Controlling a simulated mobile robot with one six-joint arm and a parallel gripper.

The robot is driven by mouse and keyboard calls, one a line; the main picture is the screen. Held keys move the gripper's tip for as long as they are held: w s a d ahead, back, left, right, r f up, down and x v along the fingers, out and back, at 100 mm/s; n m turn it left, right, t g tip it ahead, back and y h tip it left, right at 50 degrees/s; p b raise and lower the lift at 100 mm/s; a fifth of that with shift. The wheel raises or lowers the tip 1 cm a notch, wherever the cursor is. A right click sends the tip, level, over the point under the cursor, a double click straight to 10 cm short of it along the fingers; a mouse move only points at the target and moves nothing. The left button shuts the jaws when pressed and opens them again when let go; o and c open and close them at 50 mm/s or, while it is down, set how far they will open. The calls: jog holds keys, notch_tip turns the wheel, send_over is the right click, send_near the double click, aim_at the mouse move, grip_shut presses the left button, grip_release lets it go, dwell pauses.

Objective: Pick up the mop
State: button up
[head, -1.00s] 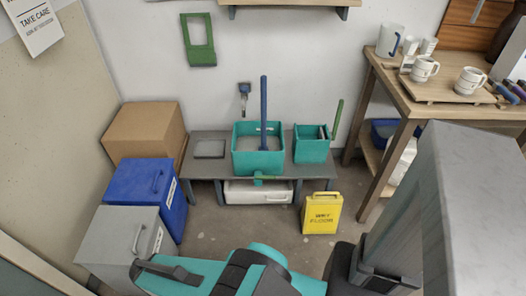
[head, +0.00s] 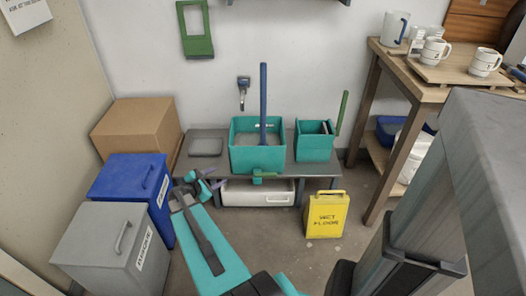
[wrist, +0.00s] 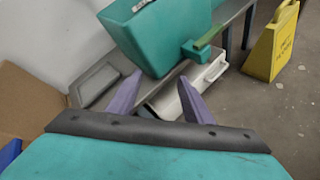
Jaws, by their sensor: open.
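A long blue handle (head: 263,105), which looks like the mop's, stands upright in the large teal bucket (head: 243,160) on the low grey bench. Its lower end is hidden inside the bucket. My gripper (head: 205,181) is open and empty, in front of the bench and left of the large bucket. In the wrist view, its purple fingers (wrist: 160,82) are spread apart, and the teal bucket (wrist: 165,35) is just beyond them.
A blue bin (head: 120,178), a grey bin (head: 95,250) and a cardboard box (head: 135,132) stand at left. A wooden table (head: 440,92) with mugs is at right.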

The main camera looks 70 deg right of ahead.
jog(key=s+d+r+n+h+b, duration=0.1)
jog(key=s+d+r+n+b, duration=0.1)
jog(key=d, duration=0.3)
jog(key=s+d+r+n+h+b, duration=0.1)
jog(key=d+r+h, duration=0.15)
jog(key=d, duration=0.35)
jog(key=n+h+b, duration=0.2)
jog(key=n+b, duration=0.1)
jog(key=n, duration=0.1)
send_near(263, 121)
jog(key=shift+w+a+f+y, duration=0.15)
jog(key=shift+w+a, duration=0.2)
jog(key=shift+a, duration=0.2)
jog(key=shift+w+a+f+y, duration=0.1)
jog(key=shift+w+a+f, duration=0.05)
jog(key=shift+w+a, duration=0.3)
jog(key=d+b, duration=0.1)
jog(key=d, duration=0.7)
jog(key=shift+s+d, duration=0.2)
jog(key=shift+s, duration=0.3)
jog(key=shift+s+d+b, duration=0.15)
jog(key=shift+d+b, duration=0.2)
jog(key=shift+d, duration=0.95)
jog(key=shift+s+d+b, duration=0.2)
jog(key=shift+d+b, duration=0.15)
jog(key=shift+d, duration=0.95)
jog(key=shift+c, duration=0.3)
